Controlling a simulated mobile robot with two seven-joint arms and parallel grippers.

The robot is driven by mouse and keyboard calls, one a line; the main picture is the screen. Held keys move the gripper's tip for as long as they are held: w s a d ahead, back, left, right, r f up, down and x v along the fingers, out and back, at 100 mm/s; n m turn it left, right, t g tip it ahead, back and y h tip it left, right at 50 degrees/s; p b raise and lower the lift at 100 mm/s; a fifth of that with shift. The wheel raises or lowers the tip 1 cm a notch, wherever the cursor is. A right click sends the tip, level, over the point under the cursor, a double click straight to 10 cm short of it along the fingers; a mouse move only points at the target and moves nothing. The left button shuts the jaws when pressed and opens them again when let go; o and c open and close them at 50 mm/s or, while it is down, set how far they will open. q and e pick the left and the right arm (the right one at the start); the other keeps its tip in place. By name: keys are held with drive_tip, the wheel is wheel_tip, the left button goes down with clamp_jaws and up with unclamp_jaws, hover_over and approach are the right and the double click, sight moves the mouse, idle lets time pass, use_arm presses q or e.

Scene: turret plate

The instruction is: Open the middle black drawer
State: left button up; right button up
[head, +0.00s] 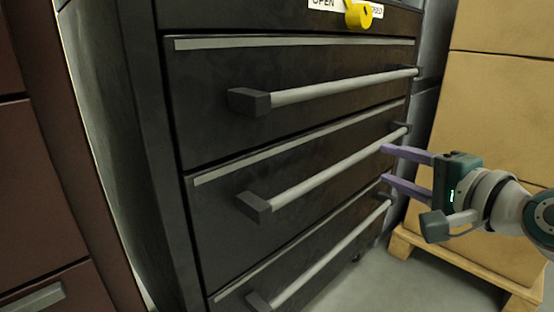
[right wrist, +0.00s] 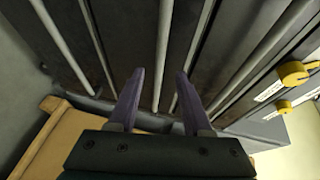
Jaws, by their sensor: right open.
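The black cabinet's middle drawer (head: 235,215) looks closed in the head view. Its long grey bar handle (head: 325,172) slopes up to the right between dark end mounts. My right gripper (head: 384,164) is open, near the right end of this handle. Its upper purple finger overlaps the bar in the picture, and its lower finger is below it. In the right wrist view, a grey bar (right wrist: 163,45) runs through the gap between the fingertips of my right gripper (right wrist: 160,73). I cannot tell whether either finger touches it. My left gripper is not in view.
A top drawer handle (head: 340,86) lies above and a bottom drawer handle (head: 330,256) below. A yellow knob (head: 359,14) sits beside labels at the top. Cardboard boxes (head: 495,100) on a wooden pallet (head: 470,275) stand at the right. A dark red cabinet (head: 45,200) stands left.

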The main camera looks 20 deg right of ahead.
sight(365, 156)
drive_tip(key=w+b, duration=0.1)
drive_tip(key=w, duration=0.1)
drive_tip(key=w+f+b, duration=0.1)
drive_tip(key=w, duration=0.1)
drive_tip(key=w+b, duration=0.1)
drive_tip(key=w, duration=0.2)
drive_tip(key=shift+f+b, duration=0.3)
drive_tip(key=shift+b, duration=0.05)
drive_tip(key=shift+w, duration=0.65)
drive_tip(key=shift+c, duration=0.2)
clamp_jaws()
